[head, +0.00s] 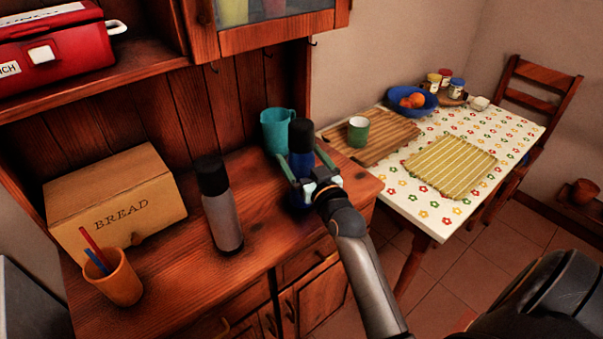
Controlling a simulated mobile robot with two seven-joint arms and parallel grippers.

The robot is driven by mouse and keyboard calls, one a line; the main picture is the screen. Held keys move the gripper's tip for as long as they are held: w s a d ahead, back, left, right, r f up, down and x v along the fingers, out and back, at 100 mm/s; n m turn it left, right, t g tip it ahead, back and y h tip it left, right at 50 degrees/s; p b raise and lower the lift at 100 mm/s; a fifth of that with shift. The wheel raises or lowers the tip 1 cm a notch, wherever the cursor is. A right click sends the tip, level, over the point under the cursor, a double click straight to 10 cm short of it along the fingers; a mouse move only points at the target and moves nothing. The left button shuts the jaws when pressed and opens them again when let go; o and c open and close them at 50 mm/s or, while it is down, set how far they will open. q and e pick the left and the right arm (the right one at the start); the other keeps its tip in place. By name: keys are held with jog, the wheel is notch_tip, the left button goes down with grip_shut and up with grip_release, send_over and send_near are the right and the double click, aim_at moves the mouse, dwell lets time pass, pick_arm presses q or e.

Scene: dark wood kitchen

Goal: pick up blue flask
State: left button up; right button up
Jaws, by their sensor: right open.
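The blue flask (302,162) with a black cap stands upright on the wooden counter near its right end. My right gripper (300,172) is open at the flask, with its green fingers on either side of it. The gripper and wrist hide the flask's lower part. I cannot tell whether the fingers touch it. My left gripper is not in view.
A teal mug (278,130) stands close behind the flask. A grey flask (222,213) with a black cap, a bread box (112,200) and an orange cup (116,282) stand to the left. A flowered table (450,203) is at the right.

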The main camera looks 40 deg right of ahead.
jog(key=shift+b+x, duration=0.55)
jog(key=shift+x, duration=0.95)
jog(key=shift+c, duration=0.4)
grip_shut()
jog(key=shift+r, duration=0.15)
